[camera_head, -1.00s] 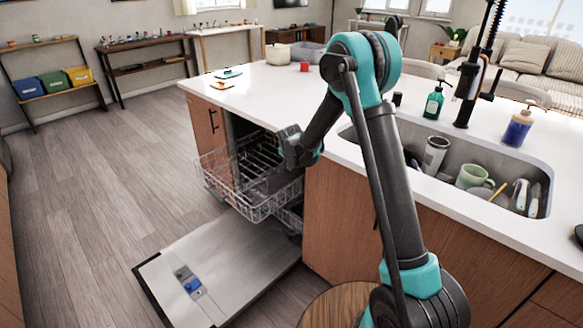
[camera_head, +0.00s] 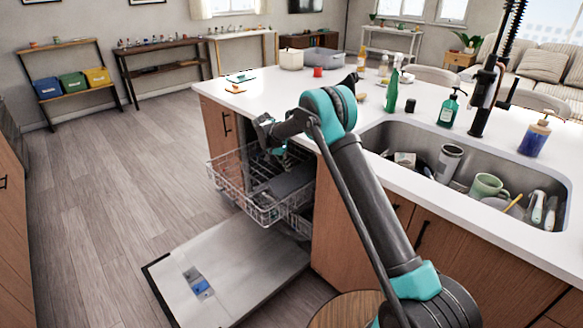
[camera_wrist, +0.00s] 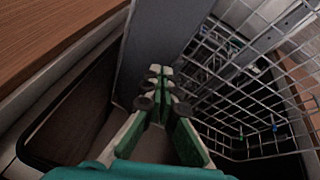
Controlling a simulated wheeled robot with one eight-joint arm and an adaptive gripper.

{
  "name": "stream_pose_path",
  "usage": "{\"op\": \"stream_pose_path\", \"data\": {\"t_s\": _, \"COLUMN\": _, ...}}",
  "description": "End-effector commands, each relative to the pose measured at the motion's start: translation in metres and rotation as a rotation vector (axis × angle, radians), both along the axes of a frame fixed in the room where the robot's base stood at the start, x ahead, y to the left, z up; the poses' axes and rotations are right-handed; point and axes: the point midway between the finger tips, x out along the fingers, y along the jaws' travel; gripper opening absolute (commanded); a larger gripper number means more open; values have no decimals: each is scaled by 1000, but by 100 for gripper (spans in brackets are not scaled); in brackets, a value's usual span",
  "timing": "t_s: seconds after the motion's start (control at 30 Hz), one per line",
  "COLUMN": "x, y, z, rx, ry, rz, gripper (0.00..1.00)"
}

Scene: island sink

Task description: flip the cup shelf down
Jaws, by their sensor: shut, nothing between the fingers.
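The dishwasher's upper wire rack (camera_head: 240,187) is pulled out beside the island. A flat dark-grey panel, which looks like the cup shelf (camera_head: 290,181), is at the rack's right side in the head view. A broad grey panel (camera_wrist: 150,58), apparently the same shelf, fills the upper middle of the wrist view. My gripper (camera_head: 276,149) is above the rack, near its back by the counter edge. In the wrist view my gripper (camera_wrist: 160,76) is shut and empty, its fingertips in front of the panel. I cannot tell whether they touch it.
The dishwasher door (camera_head: 225,272) lies open below the rack. The white countertop (camera_head: 300,90) edge is close beside my arm. The sink (camera_head: 400,130) holds a mug and other dishes. The floor left of the rack is clear.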

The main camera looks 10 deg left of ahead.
Motion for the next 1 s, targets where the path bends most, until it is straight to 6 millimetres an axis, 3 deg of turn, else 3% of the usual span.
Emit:
{"op": "stream_pose_path", "data": {"t_s": 0.6, "x": 20, "y": 26, "z": -46, "rx": 2, "ry": -1, "rz": 1, "gripper": 0}}
{"op": "stream_pose_path", "data": {"t_s": 1.0, "x": 22, "y": 29, "z": -59, "rx": 2, "ry": -1, "rz": 1, "gripper": 0}}
